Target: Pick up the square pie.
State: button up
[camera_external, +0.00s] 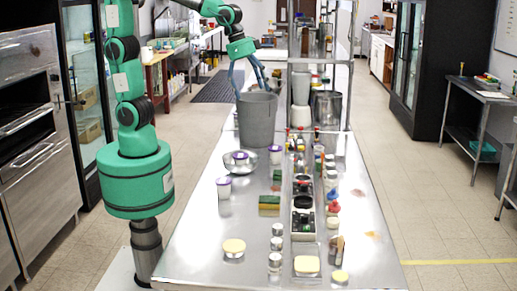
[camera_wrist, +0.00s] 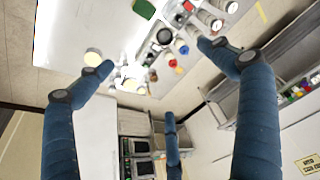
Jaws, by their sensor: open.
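The square pie (camera_external: 307,265) is pale yellow with rounded corners and lies near the front edge of the steel counter (camera_external: 200,255). A round yellow-topped pie (camera_external: 234,246) lies to its left, and a smaller round one (camera_external: 340,275) to its right. My gripper (camera_external: 251,84) is open and empty, with its blue fingers spread above the grey bin at the far end, well away from the square pie. In the wrist view, my gripper's fingers (camera_wrist: 155,58) spread wide with nothing between them. A pale round top (camera_wrist: 92,57) shows beside one finger; I cannot make out the square pie there.
A grey bin (camera_external: 257,120) stands beneath my gripper. Several jars and bottles crowd the middle. A steel shelf (camera_external: 318,60) rises behind. The counter's left front is clear.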

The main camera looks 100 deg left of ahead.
jog(key=w+d+f+m+g+p, duration=0.1)
jog(key=w+d+f+p, duration=0.1)
jog(key=w+d+f, duration=0.5)
jog(key=w+d+f+m+p, duration=0.1)
jog(key=w+d+f+p, duration=0.15)
jog(key=w+d, duration=0.75)
jog(key=w+d+f+m+g+p, duration=0.1)
jog(key=d+f+p, duration=0.3)
jog(key=d+f, duration=1.7)
jog(key=shift+w+d+m+g, duration=0.35)
jog(key=shift+d+m, duration=0.25)
jog(key=shift+d, duration=0.25)
jog(key=shift+f, duration=0.15)
send_over(307, 263)
jog(key=shift+s+a+f+p, duration=0.1)
jog(key=shift+f, duration=1.3)
jog(key=shift+s+a+f+p, duration=0.1)
jog(key=shift+s+a+f, duration=0.05)
jog(key=shift+f, duration=1.25)
jog(key=shift+s+a+f+p, duration=0.1)
jog(key=shift+f, duration=1.3)
jog(key=shift+w+d+f+p, duration=0.15)
jog(key=shift+f+p, duration=0.1)
jog(key=shift+f, duration=1.05)
jog(key=shift+w+d+f+p, duration=0.1)
jog(key=shift+w+f+p, duration=0.1)
jog(key=shift+f, duration=1.05)
